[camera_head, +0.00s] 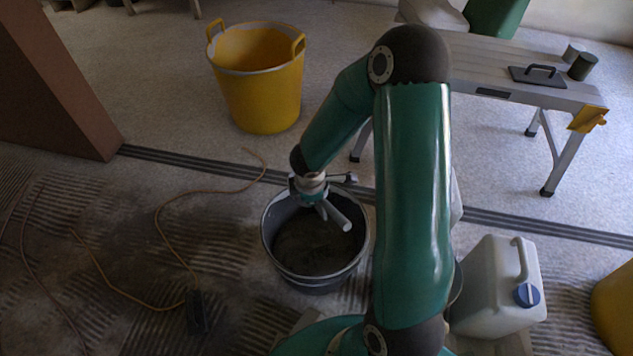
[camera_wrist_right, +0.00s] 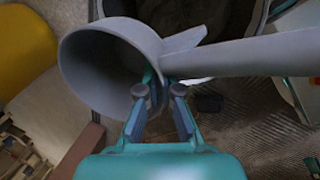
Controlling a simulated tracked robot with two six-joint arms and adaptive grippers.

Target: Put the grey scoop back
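The grey scoop (camera_wrist_right: 105,62) fills the upper part of the right wrist view, with its round cup opening at the left and its long handle (camera_wrist_right: 250,56) running to the right. My right gripper (camera_wrist_right: 160,88) is shut on the scoop where the cup meets the handle. In the head view, my right gripper (camera_head: 313,188) is over the black bucket (camera_head: 268,250), and the pale scoop handle (camera_head: 339,216) slants down over its opening. The arm and gripper hide most of the scoop there. My left gripper is not in view.
A yellow tub (camera_head: 258,95) stands behind the bucket. A white jerrycan (camera_head: 497,285) is at the lower right. A work table (camera_head: 500,68) at the back right holds a black trowel (camera_head: 537,75) and a dark cup (camera_head: 582,66). An orange cable (camera_head: 160,215) lies left of the bucket.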

